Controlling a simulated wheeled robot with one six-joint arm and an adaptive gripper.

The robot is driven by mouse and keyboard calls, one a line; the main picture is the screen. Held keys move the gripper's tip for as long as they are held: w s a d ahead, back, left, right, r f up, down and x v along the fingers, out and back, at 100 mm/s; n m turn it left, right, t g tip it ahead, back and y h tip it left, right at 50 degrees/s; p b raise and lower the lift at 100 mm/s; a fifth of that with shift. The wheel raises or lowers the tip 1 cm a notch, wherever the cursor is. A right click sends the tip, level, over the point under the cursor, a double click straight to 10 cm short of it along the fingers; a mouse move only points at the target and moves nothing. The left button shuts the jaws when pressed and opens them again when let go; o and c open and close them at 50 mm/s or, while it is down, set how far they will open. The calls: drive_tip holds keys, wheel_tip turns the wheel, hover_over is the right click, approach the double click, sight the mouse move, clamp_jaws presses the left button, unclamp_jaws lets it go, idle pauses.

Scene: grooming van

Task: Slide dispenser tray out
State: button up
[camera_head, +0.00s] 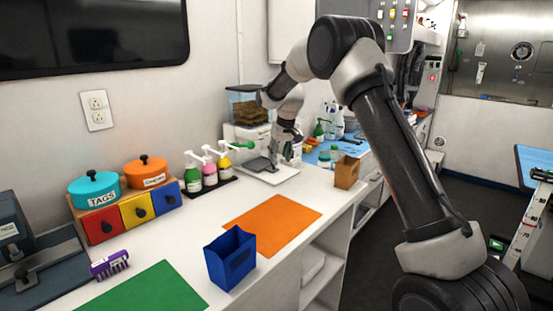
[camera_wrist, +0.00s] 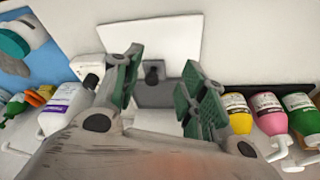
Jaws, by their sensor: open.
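The dispenser (camera_head: 250,133) is a white box with a clear hopper of brown pellets, against the back wall in the head view. A grey tray (camera_head: 257,164) lies low in front of it, by a flat white plate (camera_head: 287,177). In the wrist view the grey tray (camera_wrist: 153,96) has a black knob (camera_wrist: 154,73) and borders the white plate (camera_wrist: 150,35). My gripper (camera_head: 275,160) is above the tray, pointing down. In the wrist view my open gripper (camera_wrist: 158,72) has one finger on each side of the knob; I cannot tell whether either touches it.
Green, pink and yellow pump bottles (camera_head: 210,172) stand left of the tray. A brown box (camera_head: 346,172) stands to the right, near a blue mat (camera_head: 345,147) with bottles. An orange mat (camera_head: 271,217) and blue bin (camera_head: 231,258) are nearer on the counter.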

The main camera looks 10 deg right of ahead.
drive_tip(key=shift+t, duration=0.6)
drive_tip(key=w+f, duration=0.3)
drive_tip(key=w+a+f, duration=0.1)
drive_tip(key=w, duration=0.1)
drive_tip(key=shift+w+f, duration=0.15)
drive_tip(key=shift+w, duration=0.05)
drive_tip(key=shift+c, duration=0.4)
clamp_jaws()
